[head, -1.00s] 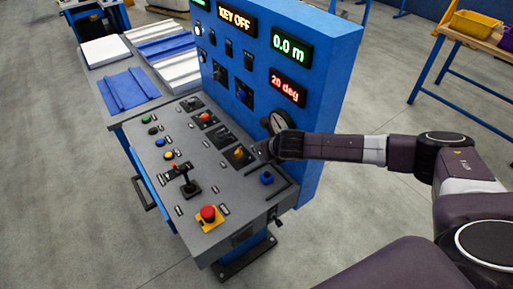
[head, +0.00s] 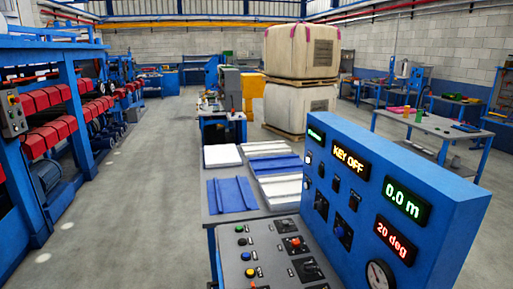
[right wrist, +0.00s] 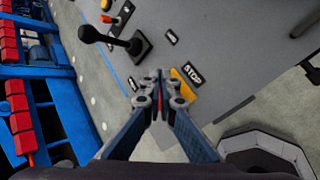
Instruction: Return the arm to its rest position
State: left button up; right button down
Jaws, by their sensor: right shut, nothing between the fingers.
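My right gripper (right wrist: 160,82) shows in the right wrist view, with its fingertips together and nothing between them. It is over the grey control panel (right wrist: 225,50), in front of a yellow plate (right wrist: 183,85) beside a STOP label; the fingers hide part of that spot. A black joystick (right wrist: 92,35) stands on the panel to the upper left. In the head view the panel (head: 262,250) shows at the bottom, below the blue display cabinet (head: 450,205) reading KEY OFF, 0.0 m and 20 deg. Neither arm shows in the head view now.
A table (head: 214,206) with white and blue sheets stands behind the panel. Blue machinery with red blocks (head: 42,98) runs along the left. Open grey floor (head: 130,200) lies between them. Large wrapped bales (head: 300,52) stand at the back, and a workbench (head: 440,124) at the right.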

jog(key=s+a+m+g, duration=0.1)
jog(key=s+a+m, duration=0.1)
jog(key=s+m, duration=0.8)
jog(key=s+d+m+g+h, duration=0.3)
jog(key=s+d+m, duration=0.9)
jog(key=s+m, duration=0.3)
notch_tip(320, 180, down, 29)
jog(key=s+m+g+b, duration=0.1)
jog(key=s+b, duration=0.1)
jog(key=s+d+f, duration=0.2)
jog(key=s+f, duration=0.6)
jog(key=s+d+f+g, duration=0.1)
jog(key=s+d+f, duration=0.1)
jog(key=s+f, duration=0.7)
jog(key=shift+g+b, duration=0.3)
jog(key=shift+b, duration=0.05)
